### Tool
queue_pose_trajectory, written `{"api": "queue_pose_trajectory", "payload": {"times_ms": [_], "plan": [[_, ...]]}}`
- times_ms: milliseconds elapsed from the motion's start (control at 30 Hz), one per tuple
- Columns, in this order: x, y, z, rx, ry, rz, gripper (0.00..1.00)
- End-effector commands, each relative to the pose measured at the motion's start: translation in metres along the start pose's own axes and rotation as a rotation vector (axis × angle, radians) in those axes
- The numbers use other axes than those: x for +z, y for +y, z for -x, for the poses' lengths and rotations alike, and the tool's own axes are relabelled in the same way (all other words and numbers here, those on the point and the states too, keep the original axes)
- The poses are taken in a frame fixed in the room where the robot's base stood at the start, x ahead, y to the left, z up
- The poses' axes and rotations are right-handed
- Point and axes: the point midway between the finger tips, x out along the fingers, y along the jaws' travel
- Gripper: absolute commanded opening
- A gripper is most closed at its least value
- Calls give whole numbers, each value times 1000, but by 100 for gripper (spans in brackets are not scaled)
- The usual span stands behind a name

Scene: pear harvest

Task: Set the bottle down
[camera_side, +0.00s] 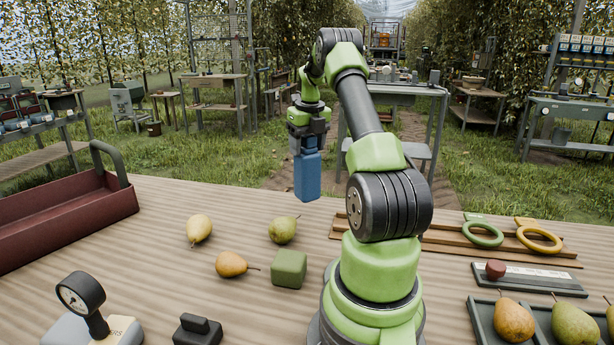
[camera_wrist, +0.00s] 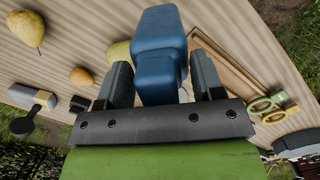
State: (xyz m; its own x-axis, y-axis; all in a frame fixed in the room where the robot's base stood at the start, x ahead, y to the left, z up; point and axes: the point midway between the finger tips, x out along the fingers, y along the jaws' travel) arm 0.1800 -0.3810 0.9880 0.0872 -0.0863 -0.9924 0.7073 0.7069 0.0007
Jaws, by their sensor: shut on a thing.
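The blue bottle (camera_side: 307,176) hangs upright below my gripper (camera_side: 308,140), near the far edge of the wooden table (camera_side: 160,225). In the side view its lower end overlaps the table's far edge, and I cannot tell whether it touches the top. In the wrist view the bottle (camera_wrist: 160,48) sits between the two dark fingers of my gripper (camera_wrist: 162,80), which are shut on it. The bottle hides part of the table behind it in that view.
Loose pears (camera_side: 199,229) and a green block (camera_side: 289,268) lie on the table in front. A red tote (camera_side: 60,215) stands left, a dial gauge (camera_side: 82,295) front left. A wooden rack (camera_side: 440,240) with green and yellow rings and a pear tray (camera_side: 480,325) are right.

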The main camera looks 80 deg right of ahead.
Motion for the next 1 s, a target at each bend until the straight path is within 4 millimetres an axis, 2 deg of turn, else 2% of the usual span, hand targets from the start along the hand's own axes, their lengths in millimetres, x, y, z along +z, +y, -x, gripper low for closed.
{"api": "queue_pose_trajectory", "payload": {"times_ms": [400, 800, 833, 933, 1000], "plan": [[-6, 0, -49, 0, 0, 2, 1], [-6, 0, -54, -1, -2, 1, 1], [-6, 0, -55, 0, -1, 1, 63], [-6, 0, -54, 0, -1, 1, 86], [-6, 0, -54, 0, -1, 1, 87]]}}
